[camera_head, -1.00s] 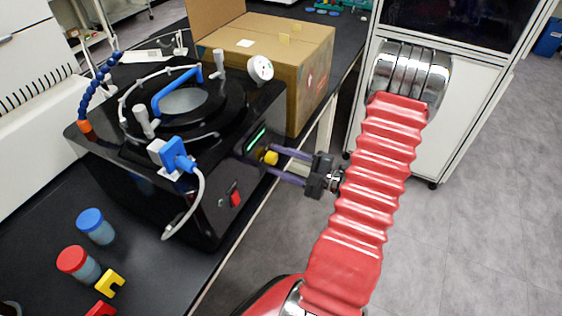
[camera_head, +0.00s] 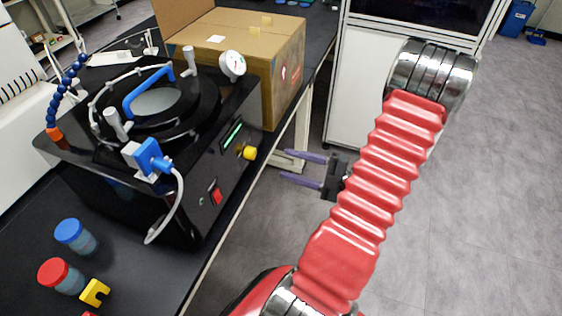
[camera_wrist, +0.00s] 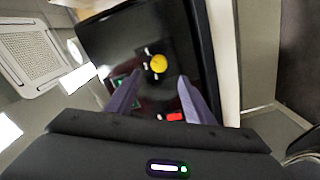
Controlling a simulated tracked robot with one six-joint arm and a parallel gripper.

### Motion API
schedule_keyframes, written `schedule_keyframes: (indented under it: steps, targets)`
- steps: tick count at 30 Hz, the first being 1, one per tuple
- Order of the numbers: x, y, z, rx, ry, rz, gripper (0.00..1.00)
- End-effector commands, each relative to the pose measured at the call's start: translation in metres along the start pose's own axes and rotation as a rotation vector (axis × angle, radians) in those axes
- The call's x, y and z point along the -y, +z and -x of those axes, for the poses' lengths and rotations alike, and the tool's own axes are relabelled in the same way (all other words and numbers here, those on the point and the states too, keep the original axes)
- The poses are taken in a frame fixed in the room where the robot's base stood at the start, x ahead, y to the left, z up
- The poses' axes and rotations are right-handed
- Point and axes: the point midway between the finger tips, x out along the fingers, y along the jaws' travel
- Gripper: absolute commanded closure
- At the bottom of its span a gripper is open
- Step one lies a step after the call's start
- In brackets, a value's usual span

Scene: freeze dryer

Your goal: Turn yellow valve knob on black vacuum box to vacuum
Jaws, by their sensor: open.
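The black vacuum box (camera_head: 190,165) stands on the dark bench, its front panel facing my arm. The yellow valve knob (camera_head: 250,153) sticks out of that panel, beside a green-lit display (camera_head: 232,136) and above a red switch (camera_head: 216,197). My gripper (camera_head: 287,167) is open and empty, to the right of the knob and apart from it. In the wrist view, the knob (camera_wrist: 158,64) lies ahead of my two purple fingers (camera_wrist: 155,90), roughly between their lines. Which way the knob points is too small to tell.
A cardboard box (camera_head: 255,60) stands behind the vacuum box. A red-capped jar (camera_head: 62,277), a blue-capped jar (camera_head: 76,237) and a yellow piece (camera_head: 95,292) are on the bench at front left. A white cabinet (camera_head: 360,90) stands behind my arm. Open floor lies right.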

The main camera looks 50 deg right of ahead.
Motion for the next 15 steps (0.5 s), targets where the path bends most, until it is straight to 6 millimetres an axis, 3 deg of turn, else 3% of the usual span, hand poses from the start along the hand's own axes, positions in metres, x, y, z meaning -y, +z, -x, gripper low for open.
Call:
schedule_keyframes:
  steps: [6,15]
  targets:
    - [0.0,0.001,0.026,0.002,0.0,0.001,0.52]
    - [0.001,0.0,0.034,0.0,-0.001,0.001,0.52]
